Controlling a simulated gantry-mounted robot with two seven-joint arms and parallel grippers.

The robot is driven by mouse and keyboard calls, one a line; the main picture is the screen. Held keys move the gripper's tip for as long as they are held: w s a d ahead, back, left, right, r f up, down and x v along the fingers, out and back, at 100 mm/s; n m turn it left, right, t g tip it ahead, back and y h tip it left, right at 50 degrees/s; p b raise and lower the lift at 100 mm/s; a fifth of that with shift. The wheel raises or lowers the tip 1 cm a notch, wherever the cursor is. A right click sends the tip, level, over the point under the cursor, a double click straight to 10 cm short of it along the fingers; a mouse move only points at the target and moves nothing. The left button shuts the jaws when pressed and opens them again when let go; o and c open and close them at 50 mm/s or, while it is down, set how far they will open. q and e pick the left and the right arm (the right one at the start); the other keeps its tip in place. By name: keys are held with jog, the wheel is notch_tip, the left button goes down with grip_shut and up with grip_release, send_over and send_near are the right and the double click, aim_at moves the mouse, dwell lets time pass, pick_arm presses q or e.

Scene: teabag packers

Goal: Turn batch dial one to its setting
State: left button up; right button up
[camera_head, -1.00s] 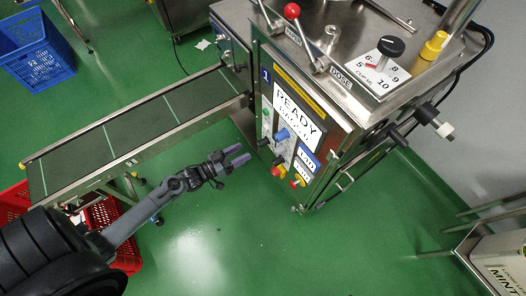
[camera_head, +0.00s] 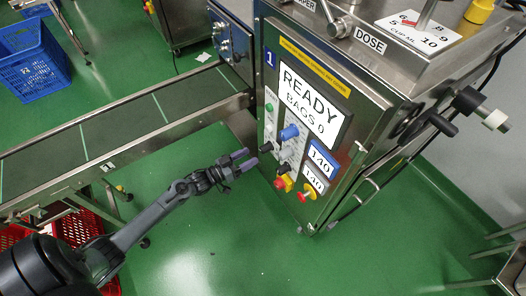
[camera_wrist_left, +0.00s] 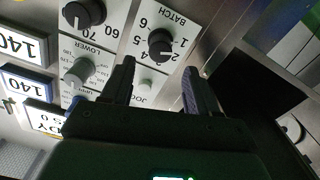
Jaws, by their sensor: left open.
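The batch dial, a black knob (camera_wrist_left: 160,43) on a white plate marked BATCH with numbers around it, shows at the top centre of the left wrist view. Which number it points at is hard to tell. In the head view it seems to be the black knob (camera_head: 266,147) at the left of the lower panel. My left gripper (camera_head: 247,159) is open and empty, its fingers pointing at the panel just left of this knob. In the wrist view the two fingers (camera_wrist_left: 157,85) stand apart below the dial, seemingly not touching it. My right gripper is not in view.
The machine's screen (camera_head: 312,103) reads READY, BAGS 0.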

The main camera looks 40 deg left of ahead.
aim_at(261, 151)
pick_arm(q)
jog(key=b+x, duration=0.2)
jog(key=x, duration=0.3)
jog(key=shift+w+d+f, duration=0.15)
jog(key=shift+w+f, duration=0.05)
jog(key=shift+w, duration=0.05)
jog(key=shift+b+x, duration=0.5)
jog(key=shift+x, duration=0.45)
jog(key=shift+r, duration=0.15)
jog(key=c, duration=1)
